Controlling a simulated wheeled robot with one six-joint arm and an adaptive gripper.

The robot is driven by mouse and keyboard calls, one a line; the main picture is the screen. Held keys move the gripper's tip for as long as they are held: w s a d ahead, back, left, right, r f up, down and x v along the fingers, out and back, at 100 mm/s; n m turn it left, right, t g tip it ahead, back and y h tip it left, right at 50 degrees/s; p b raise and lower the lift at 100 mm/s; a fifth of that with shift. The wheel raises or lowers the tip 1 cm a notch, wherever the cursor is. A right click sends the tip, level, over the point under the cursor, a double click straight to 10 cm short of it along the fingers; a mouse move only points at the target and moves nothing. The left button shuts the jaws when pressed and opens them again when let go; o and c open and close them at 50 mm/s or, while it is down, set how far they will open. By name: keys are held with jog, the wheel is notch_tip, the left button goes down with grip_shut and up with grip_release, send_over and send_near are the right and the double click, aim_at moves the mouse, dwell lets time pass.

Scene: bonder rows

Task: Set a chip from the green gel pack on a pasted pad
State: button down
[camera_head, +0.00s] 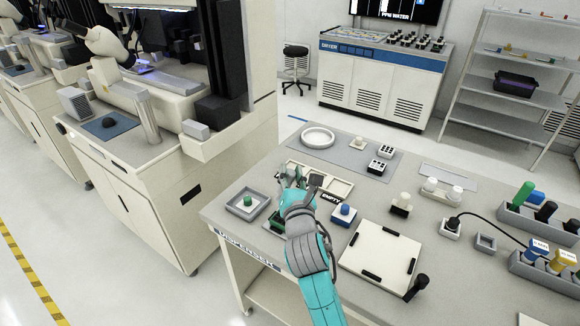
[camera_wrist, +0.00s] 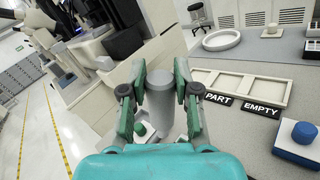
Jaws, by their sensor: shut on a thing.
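My gripper (camera_wrist: 160,75) is above the left part of the bench, its fingers closed around a grey rounded thing (camera_wrist: 158,100). In the head view the gripper (camera_head: 296,182) hides most of what it holds. A dark green patch (camera_head: 277,222), partly behind my arm, may be the green gel pack. A pale framed tray (camera_head: 340,186) lies beyond the gripper. I cannot make out a pasted pad.
PART (camera_wrist: 217,99) and EMPTY (camera_wrist: 262,110) labels front the framed tray. A blue block with a round knob (camera_head: 344,213) stands to the right of my arm. A white square plate (camera_head: 380,254) lies farther right. A bonding machine (camera_head: 150,95) stands beyond the bench's left side.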

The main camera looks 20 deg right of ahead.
jog(key=shift+f, duration=2.6)
jog(key=shift+f, duration=0.65)
jog(key=shift+r, duration=3.6)
